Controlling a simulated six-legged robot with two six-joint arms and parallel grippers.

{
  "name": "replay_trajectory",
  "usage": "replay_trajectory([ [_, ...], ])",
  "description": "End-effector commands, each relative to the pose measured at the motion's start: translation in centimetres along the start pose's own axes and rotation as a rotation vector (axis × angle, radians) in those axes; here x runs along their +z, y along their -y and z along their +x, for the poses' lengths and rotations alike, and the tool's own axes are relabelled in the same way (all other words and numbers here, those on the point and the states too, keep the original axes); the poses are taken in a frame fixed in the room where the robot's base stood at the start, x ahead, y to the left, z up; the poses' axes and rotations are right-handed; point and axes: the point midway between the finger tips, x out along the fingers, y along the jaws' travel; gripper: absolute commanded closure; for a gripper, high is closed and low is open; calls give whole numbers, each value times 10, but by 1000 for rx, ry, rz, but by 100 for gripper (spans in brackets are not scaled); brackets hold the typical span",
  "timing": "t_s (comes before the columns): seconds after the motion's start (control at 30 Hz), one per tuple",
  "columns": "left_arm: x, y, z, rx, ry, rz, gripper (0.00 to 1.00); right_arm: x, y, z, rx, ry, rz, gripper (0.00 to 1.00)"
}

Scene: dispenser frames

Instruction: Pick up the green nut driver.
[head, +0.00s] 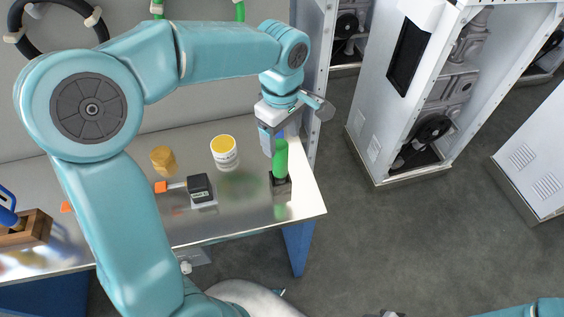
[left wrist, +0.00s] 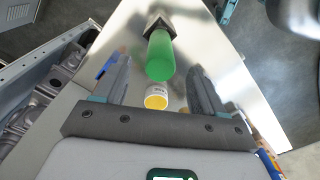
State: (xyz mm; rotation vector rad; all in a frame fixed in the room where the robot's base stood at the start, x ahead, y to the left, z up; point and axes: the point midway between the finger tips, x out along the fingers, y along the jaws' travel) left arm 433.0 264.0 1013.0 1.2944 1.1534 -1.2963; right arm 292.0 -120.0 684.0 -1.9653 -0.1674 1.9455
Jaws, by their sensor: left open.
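The green nut driver (head: 280,158) stands upright in a small dark block holder (head: 281,190) near the right end of the metal bench. In the left wrist view, the green handle (left wrist: 160,57) shows between the two fingers, and the dark holder (left wrist: 157,20) lies beyond it. My left gripper (head: 271,146) is open and empty, beside the top of the handle. In the left wrist view, its fingers (left wrist: 159,68) stand apart on either side of the handle, with gaps visible. The driver's shaft is hidden. My right gripper is not in view.
A white tub with a yellow lid (head: 225,154), an amber piece (head: 163,161) and a black device (head: 201,187) stand left of the driver. A wooden box (head: 33,232) is at far left. The bench's right edge is close to the holder. White cabinets (head: 400,90) stand beyond.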

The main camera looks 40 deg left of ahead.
Motion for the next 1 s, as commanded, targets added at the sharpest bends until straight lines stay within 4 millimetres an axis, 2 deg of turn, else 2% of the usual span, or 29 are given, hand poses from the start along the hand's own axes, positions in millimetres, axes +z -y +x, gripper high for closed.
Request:
replay_trajectory([
  [0.1,0,0,16,-2,1,0,30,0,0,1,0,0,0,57],
  [0.27,-1,-2,27,-3,1,0,30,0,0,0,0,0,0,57],
  [0.5,-3,-4,65,-4,1,0,30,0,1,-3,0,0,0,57],
  [0.63,-3,-6,73,-1,0,1,30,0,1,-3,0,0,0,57],
  [0.83,-3,-6,74,0,0,1,30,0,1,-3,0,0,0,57],
  [1.0,-3,-6,73,0,0,1,86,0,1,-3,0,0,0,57],
])
